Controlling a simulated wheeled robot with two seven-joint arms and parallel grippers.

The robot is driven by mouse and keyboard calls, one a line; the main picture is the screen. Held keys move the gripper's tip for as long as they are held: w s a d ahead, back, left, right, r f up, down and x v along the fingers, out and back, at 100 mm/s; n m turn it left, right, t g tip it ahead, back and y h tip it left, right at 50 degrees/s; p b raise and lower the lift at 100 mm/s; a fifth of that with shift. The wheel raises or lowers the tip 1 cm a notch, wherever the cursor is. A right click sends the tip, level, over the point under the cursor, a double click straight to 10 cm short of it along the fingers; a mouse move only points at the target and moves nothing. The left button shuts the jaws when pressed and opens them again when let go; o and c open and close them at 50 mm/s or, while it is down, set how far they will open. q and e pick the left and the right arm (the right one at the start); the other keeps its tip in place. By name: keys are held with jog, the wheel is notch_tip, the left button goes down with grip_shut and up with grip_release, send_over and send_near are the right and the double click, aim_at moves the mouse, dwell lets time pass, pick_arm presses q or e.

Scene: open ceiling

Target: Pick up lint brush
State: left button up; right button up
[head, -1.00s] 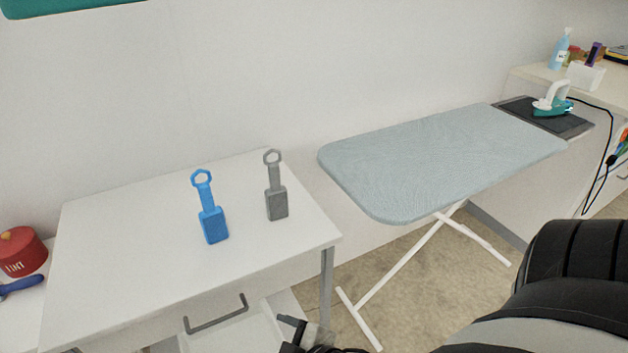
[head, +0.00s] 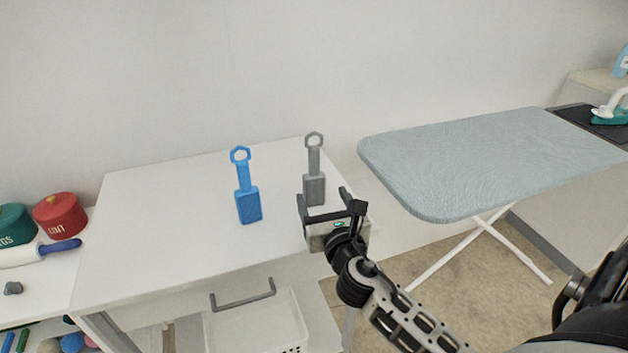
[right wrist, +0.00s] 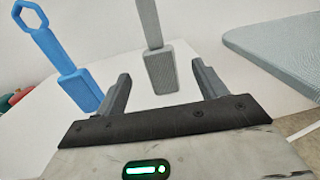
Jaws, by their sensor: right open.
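A blue brush (head: 248,205) and a grey brush (head: 314,188), both with a ring-ended handle and a block-shaped head, are on the white table (head: 160,240). I cannot tell which one is the lint brush. My right gripper (head: 325,198) is open and empty at the table's right front, just in front of the grey brush. In the right wrist view, the grey brush (right wrist: 162,70) appears beyond the gap between the open fingers (right wrist: 160,88), and the blue brush (right wrist: 75,85) is left of the left finger. My left gripper is not in view.
The ironing board (head: 480,160) stands right of the table. A red LINT container (head: 60,215), a green container (head: 14,225) and a blue-handled roller (head: 55,247) are at the left. A white basket (head: 255,325) sits below the table handle (head: 243,292).

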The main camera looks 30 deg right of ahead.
aim_at(319, 147)
jog(key=x, duration=0.9)
jog(key=shift+w+f, duration=0.1)
jog(key=shift+f, duration=0.05)
jog(key=c, duration=1.2)
jog(key=shift+r, duration=0.4)
notch_tip(319, 147, up, 2)
jog(key=shift+r+p, duration=0.15)
jog(key=shift+p, duration=0.6)
jog(key=s+r+p, duration=0.2)
jog(key=r, duration=0.1)
jog(key=s+r, duration=0.2)
jog(key=shift+s+a+r+p, duration=0.1)
jog(key=shift+a+r+p, duration=0.15)
jog(key=shift+p, duration=0.15)
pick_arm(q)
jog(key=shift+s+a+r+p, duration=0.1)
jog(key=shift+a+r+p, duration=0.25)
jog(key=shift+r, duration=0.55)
pick_arm(e)
jog(key=s+r, duration=0.1)
jog(key=s, duration=0.2)
jog(key=s+r, duration=0.2)
jog(key=s, duration=0.1)
jog(key=s+a+r, duration=0.1)
jog(key=s, duration=0.3)
jog(key=shift+r, duration=0.25)
